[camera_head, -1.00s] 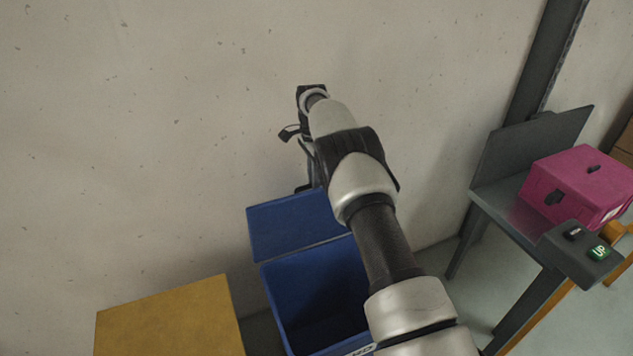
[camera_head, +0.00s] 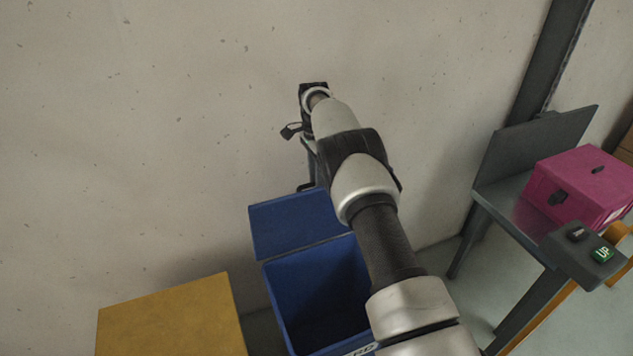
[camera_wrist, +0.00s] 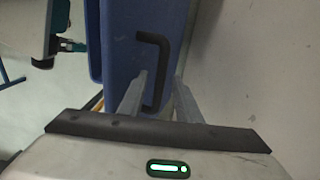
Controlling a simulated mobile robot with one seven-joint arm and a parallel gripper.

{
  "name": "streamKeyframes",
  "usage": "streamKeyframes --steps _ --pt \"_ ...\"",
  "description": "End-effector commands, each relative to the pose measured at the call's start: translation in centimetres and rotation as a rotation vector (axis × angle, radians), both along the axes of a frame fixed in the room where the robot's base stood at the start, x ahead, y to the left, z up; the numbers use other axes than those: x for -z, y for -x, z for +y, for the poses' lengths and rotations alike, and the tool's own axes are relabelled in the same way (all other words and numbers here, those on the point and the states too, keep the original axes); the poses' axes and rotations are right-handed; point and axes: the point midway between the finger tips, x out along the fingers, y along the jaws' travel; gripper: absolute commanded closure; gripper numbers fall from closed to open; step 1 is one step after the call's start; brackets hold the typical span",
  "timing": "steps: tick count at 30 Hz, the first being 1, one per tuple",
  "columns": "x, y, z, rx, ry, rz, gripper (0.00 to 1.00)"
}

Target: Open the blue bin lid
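The blue bin (camera_head: 308,285) stands below my arm in the head view, its top open and its inside dark. Its blue lid (camera_head: 298,222) is raised at the back, near the wall. In the wrist view the lid (camera_wrist: 118,50) shows close up with a black bar handle (camera_wrist: 160,62). My gripper (camera_wrist: 160,82) is open, its two fingertips apart with the handle bar between them and gaps showing on both sides. In the head view my gripper (camera_head: 307,187) is above and behind the lid, partly hidden by my arm.
A yellow-brown box (camera_head: 170,318) stands left of the bin. At the right, a grey table (camera_head: 510,205) holds a magenta box (camera_head: 580,185), with a button panel (camera_head: 585,255) in front. The concrete wall (camera_head: 150,120) is close behind the lid.

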Motion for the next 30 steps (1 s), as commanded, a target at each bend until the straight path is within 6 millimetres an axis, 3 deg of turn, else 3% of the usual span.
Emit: streamKeyframes --steps 12,20,30 --pt "-9.5 -0.5 0.2 0.0 -0.001 -0.002 0.69" --pt "-11.1 -0.6 0.2 0.0 -0.001 0.001 0.69" --pt "-11.1 -0.7 0.3 0.0 -0.001 -0.001 0.69"
